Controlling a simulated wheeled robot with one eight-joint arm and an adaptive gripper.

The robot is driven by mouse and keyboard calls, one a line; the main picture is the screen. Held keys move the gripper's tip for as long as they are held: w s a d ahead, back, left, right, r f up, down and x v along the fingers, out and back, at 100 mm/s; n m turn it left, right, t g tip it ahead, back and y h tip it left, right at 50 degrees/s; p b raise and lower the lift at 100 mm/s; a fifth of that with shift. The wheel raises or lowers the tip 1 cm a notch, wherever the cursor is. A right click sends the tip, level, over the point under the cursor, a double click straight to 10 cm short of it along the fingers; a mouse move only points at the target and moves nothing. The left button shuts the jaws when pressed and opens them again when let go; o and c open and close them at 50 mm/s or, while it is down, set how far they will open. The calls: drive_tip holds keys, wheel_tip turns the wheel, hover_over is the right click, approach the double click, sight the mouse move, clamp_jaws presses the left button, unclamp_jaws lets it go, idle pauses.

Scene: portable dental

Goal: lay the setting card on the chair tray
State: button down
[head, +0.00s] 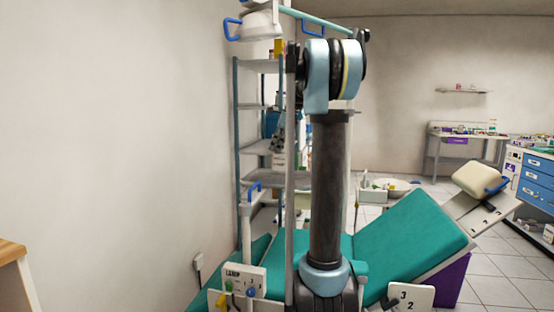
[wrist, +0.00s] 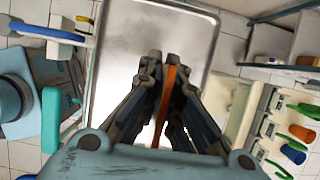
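In the wrist view my gripper (wrist: 166,64) points down over a pale metal tray with a raised rim, which looks like the chair tray (wrist: 205,14). Its fingers are closed on a thin orange strip, which looks like the setting card (wrist: 171,100) seen edge-on. The card is between the fingers and seems to be above the tray; the gap below it is hard to judge. In the head view my own arm stands in the middle and hides the gripper, and I cannot make out the card there.
The teal dental chair (head: 415,235) fills the lower middle of the head view. A shelf rack (head: 258,148) stands behind my arm near the left wall. In the wrist view, a holder with coloured handpieces (wrist: 262,125) sits right of the tray. Blue drawers (head: 537,180) stand far right.

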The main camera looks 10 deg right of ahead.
sight(276, 155)
drive_tip(key=shift+f, duration=2)
drive_tip(key=shift+s, duration=0.1)
drive_tip(key=c, duration=1.8)
unclamp_jaws()
drive_tip(key=v, duration=1.2)
